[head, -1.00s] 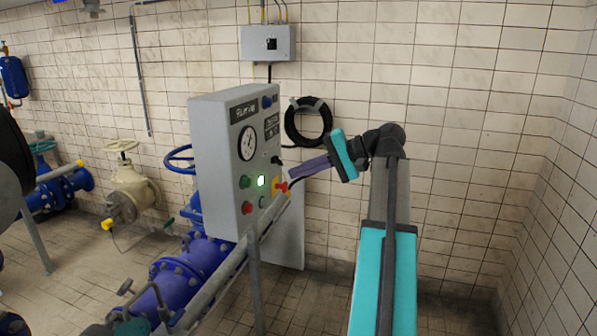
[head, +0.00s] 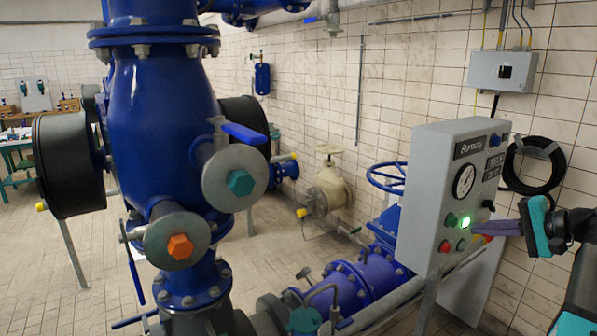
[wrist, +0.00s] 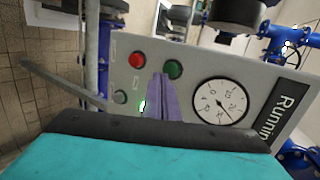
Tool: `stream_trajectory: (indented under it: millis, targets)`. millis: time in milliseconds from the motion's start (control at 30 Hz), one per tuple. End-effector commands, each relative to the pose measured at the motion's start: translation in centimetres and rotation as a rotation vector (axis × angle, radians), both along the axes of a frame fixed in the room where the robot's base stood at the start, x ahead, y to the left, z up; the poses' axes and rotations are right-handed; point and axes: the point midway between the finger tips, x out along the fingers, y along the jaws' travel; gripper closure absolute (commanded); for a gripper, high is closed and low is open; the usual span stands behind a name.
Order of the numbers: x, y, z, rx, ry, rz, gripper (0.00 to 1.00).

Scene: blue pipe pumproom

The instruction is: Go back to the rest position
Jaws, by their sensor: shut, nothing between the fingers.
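My gripper (head: 484,229) is at the right of the head view, with purple fingers shut together and empty behind a teal body. The fingers overlap the right part of the grey control box (head: 425,190) in the picture; I cannot tell if they touch it. In the wrist view my gripper (wrist: 164,86) points at the box face. A red button (wrist: 137,60), a green button (wrist: 175,68) and a round gauge (wrist: 220,101) show around the fingers. A lit green lamp (head: 465,222) shows on the box in the head view. The fingers and teal body hide part of the box face.
Large blue piping with a valve body (head: 160,110) fills the left middle. A blue handwheel (head: 387,177) and cream valve (head: 328,190) stand left of the box. A coiled black cable (head: 533,165) and grey wall box (head: 502,70) are on the tiled wall. Tiled floor (head: 40,270) is open at left.

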Motion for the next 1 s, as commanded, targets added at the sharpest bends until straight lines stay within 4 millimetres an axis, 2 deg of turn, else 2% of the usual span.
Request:
stream_trajectory:
  millis: [267, 533, 1000]
  targets:
    - [-1.0, 0.0, -0.9, -0.001, 0.0, -0.006, 1.0]
    - [-2.6, -1.3, -0.2, -0.001, 0.001, -0.005, 1.0]
    - [-3.0, -1.5, 0.0, 0.0, 0.002, -0.005, 1.0]
